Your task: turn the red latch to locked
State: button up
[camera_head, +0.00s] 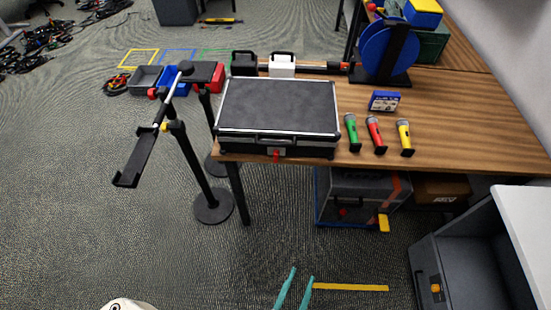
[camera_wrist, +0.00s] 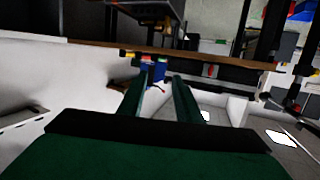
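A black case (camera_head: 278,105) with a silver rim lies shut on the wooden table, near its front left corner. My gripper (camera_head: 303,274) shows at the bottom of the head view, well in front of and below the case. Its two teal fingers are apart with nothing between them, also in the wrist view (camera_wrist: 162,72).
A black stand (camera_head: 200,160) rises at the left. A grey case (camera_head: 360,195) sits under the table, and an open dark bin (camera_head: 465,260) at right.

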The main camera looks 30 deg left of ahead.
jog(key=w+a+f+n+y, duration=0.1)
jog(key=w+a+n+y, duration=0.15)
jog(key=w+a, duration=0.85)
jog(key=n+y, duration=0.2)
jog(key=y, duration=0.2)
send_near(276, 156)
jog(key=shift+t, duration=0.3)
jog(key=x, duration=0.9)
jog(key=shift+s+a+f, duration=0.1)
jog(key=shift+f, duration=0.2)
grip_shut()
